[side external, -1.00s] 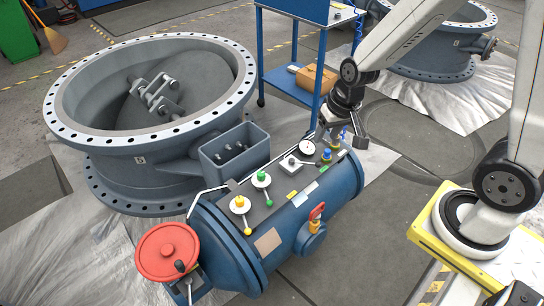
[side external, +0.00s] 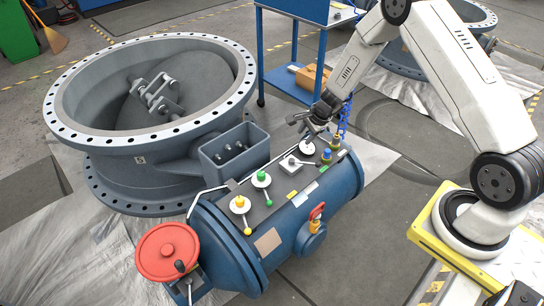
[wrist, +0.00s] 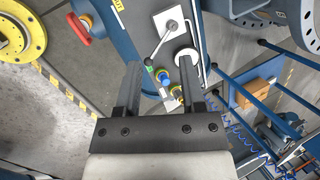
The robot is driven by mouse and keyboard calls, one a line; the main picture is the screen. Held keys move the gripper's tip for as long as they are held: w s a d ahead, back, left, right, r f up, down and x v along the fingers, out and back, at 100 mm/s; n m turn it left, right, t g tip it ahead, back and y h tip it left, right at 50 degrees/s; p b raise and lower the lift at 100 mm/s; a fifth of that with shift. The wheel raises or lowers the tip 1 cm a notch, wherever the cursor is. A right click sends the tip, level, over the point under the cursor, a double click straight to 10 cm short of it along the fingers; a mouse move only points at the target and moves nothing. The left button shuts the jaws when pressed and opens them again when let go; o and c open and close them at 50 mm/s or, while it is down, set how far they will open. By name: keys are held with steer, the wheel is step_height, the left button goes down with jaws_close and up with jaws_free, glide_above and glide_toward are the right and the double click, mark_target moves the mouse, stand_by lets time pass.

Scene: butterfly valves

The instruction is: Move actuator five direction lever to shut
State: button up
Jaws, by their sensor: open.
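The actuator is a blue cylinder (side external: 335,190) with a dark control panel on top. A grey lever on a square white plate (side external: 292,163) sits mid-panel; it also shows in the wrist view (wrist: 170,27), its arm slanting down-left to a dark tip. No label tells me whether this is the direction lever or what position it is in. My gripper (side external: 310,122) is above the far right end of the panel, by the white gauge (side external: 308,147). In the wrist view my gripper (wrist: 158,65) has its fingers apart with nothing held; the right finger partly covers the gauge (wrist: 184,57).
Yellow-knobbed (side external: 240,202) and green-knobbed (side external: 262,177) levers stand left on the panel. A blue knob (side external: 326,154) and a yellow-topped fitting (side external: 335,143) stand by the gauge. A red handle (side external: 317,211) is on the front; a red handwheel (side external: 167,251) is at the left end.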

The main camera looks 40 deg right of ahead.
mark_target(309, 163)
steer(key=d+f+m+h, duration=0.1)
steer(key=d+f+m, duration=0.7)
steer(key=f, duration=0.6)
steer(key=shift+d+m+t, duration=0.15)
steer(key=shift+m+t, duration=0.25)
steer(key=shift+m, duration=0.1)
steer(key=shift+f, duration=0.1)
steer(key=shift+x, duration=3.7)
jaws_close()
